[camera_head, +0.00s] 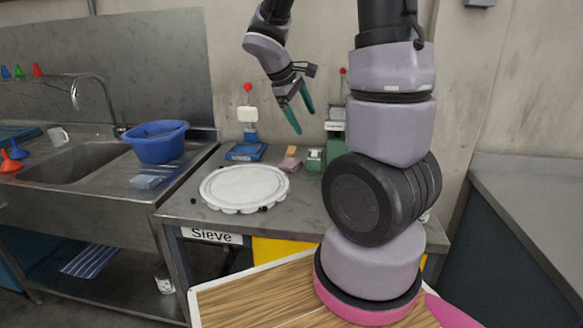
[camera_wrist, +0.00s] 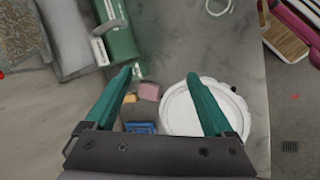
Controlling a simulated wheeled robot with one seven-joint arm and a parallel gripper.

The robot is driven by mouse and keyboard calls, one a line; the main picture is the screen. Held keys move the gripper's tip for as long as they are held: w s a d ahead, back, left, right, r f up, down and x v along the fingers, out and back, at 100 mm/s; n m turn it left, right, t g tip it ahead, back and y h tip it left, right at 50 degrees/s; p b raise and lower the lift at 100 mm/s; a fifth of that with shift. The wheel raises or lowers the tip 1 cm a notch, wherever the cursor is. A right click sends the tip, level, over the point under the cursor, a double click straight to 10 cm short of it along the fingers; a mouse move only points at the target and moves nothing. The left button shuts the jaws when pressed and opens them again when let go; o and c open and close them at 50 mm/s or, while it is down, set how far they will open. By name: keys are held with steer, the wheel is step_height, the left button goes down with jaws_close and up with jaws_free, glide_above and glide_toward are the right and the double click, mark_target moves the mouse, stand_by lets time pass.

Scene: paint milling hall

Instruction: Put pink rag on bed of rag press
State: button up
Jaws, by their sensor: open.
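A small pink piece (camera_head: 290,164), which looks like the pink rag, lies on the steel table behind the round white tray. It also shows in the wrist view (camera_wrist: 149,91), between the fingers. My gripper (camera_head: 303,120) is open and empty, in the air above the back of the table, with green fingers pointing down. A blue-based device (camera_head: 247,152) with a white block and red knob stands left of the rag. A green device (camera_head: 336,126) with a red knob stands to the right, partly hidden by my arm. I cannot tell which is the rag press.
A yellow-orange piece (camera_head: 292,151) and a small green block (camera_head: 314,158) lie close to the pink piece. The round white tray (camera_head: 245,187) fills the table's middle. A sink (camera_head: 65,160) with a blue basin (camera_head: 156,141) is on the left. A grey counter (camera_head: 530,190) is on the right.

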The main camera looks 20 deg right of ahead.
steer(key=w+d+f+n+t+h, duration=0.2)
steer(key=w+f+n+h, duration=0.3)
steer(key=w+f+n, duration=0.5)
steer(key=n+t, duration=0.4)
steer(key=n, duration=0.5)
glide_toward(294, 160)
steer(key=x, duration=0.8)
steer(key=shift+f, duration=0.1)
steer(key=c, duration=1.1)
